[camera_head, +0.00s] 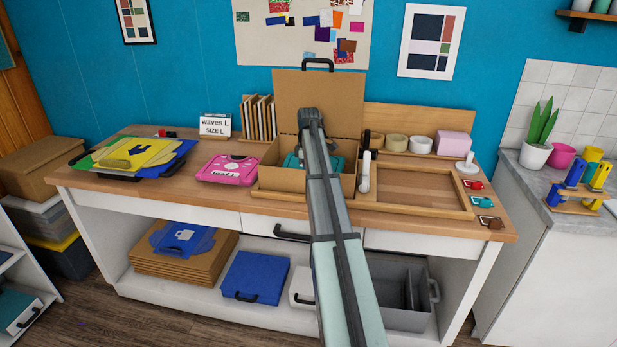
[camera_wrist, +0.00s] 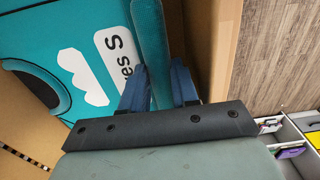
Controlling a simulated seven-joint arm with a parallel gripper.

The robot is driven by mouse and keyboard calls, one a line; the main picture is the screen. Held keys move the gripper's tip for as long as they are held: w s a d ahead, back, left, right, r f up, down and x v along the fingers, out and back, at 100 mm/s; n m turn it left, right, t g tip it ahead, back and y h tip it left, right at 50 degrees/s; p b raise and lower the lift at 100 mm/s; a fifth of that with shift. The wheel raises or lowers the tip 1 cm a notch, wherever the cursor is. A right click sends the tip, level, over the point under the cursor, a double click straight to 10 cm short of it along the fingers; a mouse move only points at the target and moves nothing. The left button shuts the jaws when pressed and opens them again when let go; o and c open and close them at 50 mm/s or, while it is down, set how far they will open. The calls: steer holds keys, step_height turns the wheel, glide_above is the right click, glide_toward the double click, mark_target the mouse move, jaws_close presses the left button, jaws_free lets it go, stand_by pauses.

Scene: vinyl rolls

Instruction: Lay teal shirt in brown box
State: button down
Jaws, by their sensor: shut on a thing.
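In the head view, parts of the teal shirt (camera_head: 292,160) show inside the open brown box (camera_head: 282,180), on both sides of my arm. The box's lid stands up at the back. In the wrist view, my gripper (camera_wrist: 158,88) is shut on a teal strip at the shirt's edge, beside the brown box wall (camera_wrist: 218,50). My arm hides the fingertips and the middle of the box in the head view.
A pink folded shirt (camera_head: 228,170) lies left of the box, below a "waves L" sign (camera_head: 215,126). A stack of yellow and blue shirts (camera_head: 135,155) is further left. An empty wooden tray (camera_head: 420,207) is to the right, with tape rolls (camera_head: 397,142) behind it.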

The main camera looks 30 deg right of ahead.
steer(key=shift+f, duration=0.85)
steer(key=shift+f, duration=0.1)
steer(key=c, duration=1.1)
jaws_free()
step_height(320, 180, up, 12)
steer(key=shift+r, duration=0.1)
